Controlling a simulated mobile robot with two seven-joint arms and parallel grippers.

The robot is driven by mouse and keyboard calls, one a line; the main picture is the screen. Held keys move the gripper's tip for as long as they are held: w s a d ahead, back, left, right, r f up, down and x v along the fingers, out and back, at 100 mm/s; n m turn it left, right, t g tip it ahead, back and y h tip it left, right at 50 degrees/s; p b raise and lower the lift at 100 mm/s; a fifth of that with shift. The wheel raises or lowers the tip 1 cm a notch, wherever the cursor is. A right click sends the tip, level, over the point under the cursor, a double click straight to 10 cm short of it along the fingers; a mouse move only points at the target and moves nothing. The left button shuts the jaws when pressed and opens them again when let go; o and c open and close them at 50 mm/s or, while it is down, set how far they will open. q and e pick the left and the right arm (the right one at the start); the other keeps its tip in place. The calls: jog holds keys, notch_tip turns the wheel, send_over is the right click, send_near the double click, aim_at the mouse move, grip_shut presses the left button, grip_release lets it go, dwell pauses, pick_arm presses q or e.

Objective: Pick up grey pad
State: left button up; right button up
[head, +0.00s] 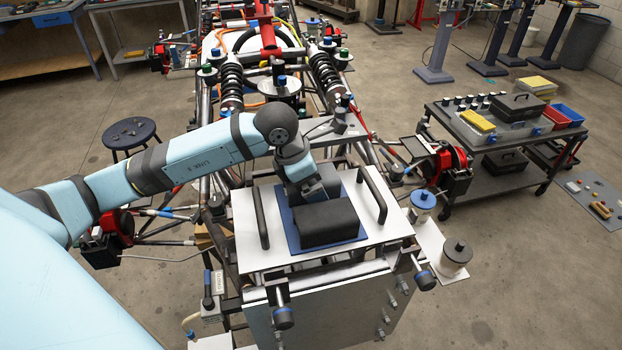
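The grey pad (328,225) is a dark grey block with rounded edges. It lies on a blue mat (290,240) on the white top plate of the chassis in the head view. My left gripper (318,197) comes down at the pad's far edge, close against or over it. Its fingertips are hidden or too dark to separate from the pad, so I cannot tell whether they touch it or how far they are apart. My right gripper is not in view.
Black handles (373,196) and (262,218) stand up on both sides of the mat. A blue-lidded container (423,202) and a dark-topped jar (456,255) stand at the right. A cart (500,140) with boxes is farther right. A stool (131,133) is at the left.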

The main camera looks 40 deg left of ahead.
pick_arm(q)
jog(key=shift+f+b, duration=0.15)
jog(key=shift+b, duration=0.15)
jog(key=shift+c, duration=0.2)
jog(key=c, duration=0.9)
